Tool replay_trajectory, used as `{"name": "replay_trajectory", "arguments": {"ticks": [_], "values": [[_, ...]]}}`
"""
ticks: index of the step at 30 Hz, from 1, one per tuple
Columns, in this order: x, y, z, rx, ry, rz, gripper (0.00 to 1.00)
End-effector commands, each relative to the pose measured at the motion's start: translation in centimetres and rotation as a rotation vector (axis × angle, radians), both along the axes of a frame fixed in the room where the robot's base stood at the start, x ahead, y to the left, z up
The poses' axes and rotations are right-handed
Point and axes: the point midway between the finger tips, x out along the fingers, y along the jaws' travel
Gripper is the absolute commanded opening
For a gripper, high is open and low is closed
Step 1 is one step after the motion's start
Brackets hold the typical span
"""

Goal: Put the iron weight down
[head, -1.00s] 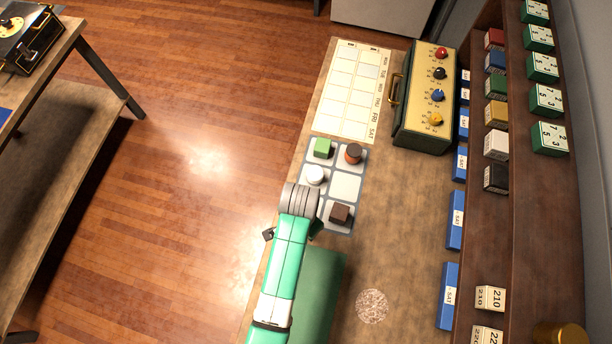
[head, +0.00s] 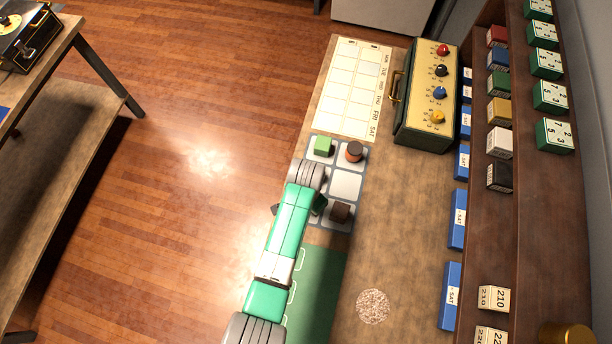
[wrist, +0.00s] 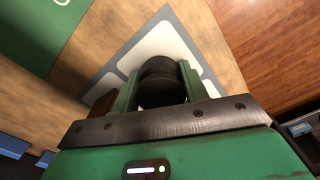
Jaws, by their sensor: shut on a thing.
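The iron weight (wrist: 160,70), a dark round piece, is between the green fingers of my gripper (wrist: 158,86) in the wrist view. My gripper is shut on it. It is over a pale cell of the grey-bordered grid mat (wrist: 139,48), near a mat corner; I cannot tell whether it touches the surface. In the head view the mat (head: 345,185) lies on the counter, and my arm hides the weight and the mat's lower left part.
The middle right cell is empty. A green sheet (head: 318,290) lies below the mat. A dial box (head: 428,95) and a shelf (head: 500,230) stand right.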

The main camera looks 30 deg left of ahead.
Motion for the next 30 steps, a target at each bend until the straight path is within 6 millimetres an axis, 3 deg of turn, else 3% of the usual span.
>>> {"name": "replay_trajectory", "arguments": {"ticks": [5, 6, 8, 16, 19, 30], "values": [[0.1, 0.0, -0.4, 0.001, -0.001, 0.001, 0.0], [0.0, 0.0, -0.4, 0.0, 0.0, 0.001, 0.52], [0.0, 0.0, -0.4, 0.0, 0.0, 0.001, 0.63], [0.0, 0.0, -0.3, 0.0, 0.0, 0.0, 0.66], [0.1, 0.0, 0.6, 0.0, -0.002, 0.0, 0.66], [0.0, 0.0, 9.4, 0.001, -0.003, 0.0, 0.66]]}}
